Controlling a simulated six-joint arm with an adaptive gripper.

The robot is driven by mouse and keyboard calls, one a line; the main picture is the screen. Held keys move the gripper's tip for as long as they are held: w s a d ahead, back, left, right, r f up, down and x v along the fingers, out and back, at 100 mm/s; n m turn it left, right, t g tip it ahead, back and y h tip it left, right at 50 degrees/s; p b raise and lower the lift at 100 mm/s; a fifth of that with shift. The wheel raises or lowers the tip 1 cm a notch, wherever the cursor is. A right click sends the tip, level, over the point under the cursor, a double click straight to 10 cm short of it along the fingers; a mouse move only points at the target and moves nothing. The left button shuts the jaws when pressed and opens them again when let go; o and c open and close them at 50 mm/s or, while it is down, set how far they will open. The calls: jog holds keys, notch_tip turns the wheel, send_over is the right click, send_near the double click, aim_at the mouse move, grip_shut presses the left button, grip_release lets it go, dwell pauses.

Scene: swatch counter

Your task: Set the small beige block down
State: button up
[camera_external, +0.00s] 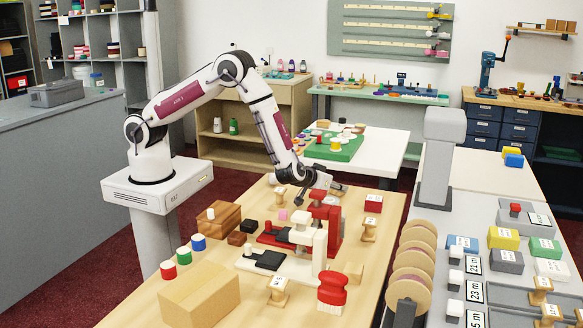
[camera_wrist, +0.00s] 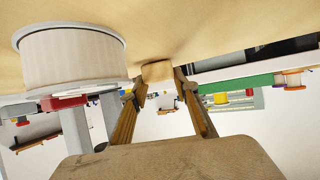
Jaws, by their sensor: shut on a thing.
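The small beige block (camera_wrist: 157,72) sits between the two fingertips of my gripper (camera_wrist: 158,87) in the wrist view. The fingers lie against its two sides, and the tabletop fills the picture behind and above it. I cannot tell whether the block touches the table. In the external view my gripper (camera_external: 301,196) is low over the wooden table (camera_external: 140,308), behind and left of the red press (camera_external: 330,218). The held block cannot be made out there.
A white press (camera_external: 305,237) stands in front of the red one. A large white cylinder (camera_wrist: 72,55) is close to my fingers.

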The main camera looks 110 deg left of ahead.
jog(key=shift+f, duration=0.1)
jog(key=o, duration=1.2)
jog(key=shift+c, duration=0.2)
jog(key=shift+s+d+r, duration=0.1)
jog(key=shift+d+r, duration=0.25)
jog(key=v, duration=1.1)
